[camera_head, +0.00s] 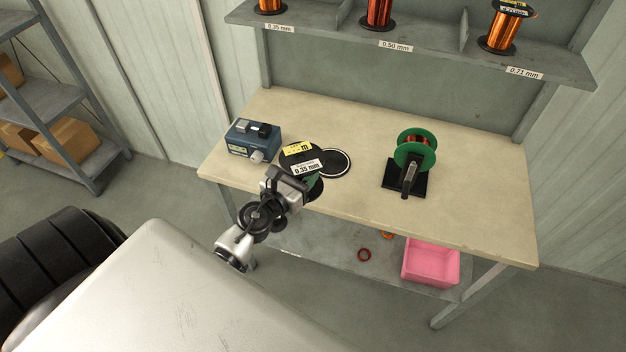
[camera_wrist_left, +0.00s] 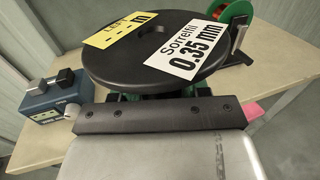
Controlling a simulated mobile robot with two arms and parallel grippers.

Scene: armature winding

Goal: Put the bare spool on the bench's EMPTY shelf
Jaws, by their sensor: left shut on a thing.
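A spool with a black flange (camera_head: 296,152) carries a yellow label and a white 0.35 mm label. It is held at the bench's front left edge. My left gripper (camera_head: 290,182) is shut on it. In the left wrist view the spool's flange (camera_wrist_left: 150,55) fills the top, just beyond the gripper (camera_wrist_left: 150,105). Its core is mostly hidden, with some green under the flange, so I cannot tell whether wire is on it. The lower shelf (camera_head: 320,252) under the worktop has a small unreadable label on its front edge. My right gripper is not in view.
A black ring-edged disc (camera_head: 334,163) lies by the spool and a blue device (camera_head: 252,139) stands left. A green reel on a black stand (camera_head: 410,160) is at right. A pink bin (camera_head: 430,262) and a red ring (camera_head: 364,255) are on the lower shelf. Copper spools (camera_head: 378,14) stand on the upper shelf.

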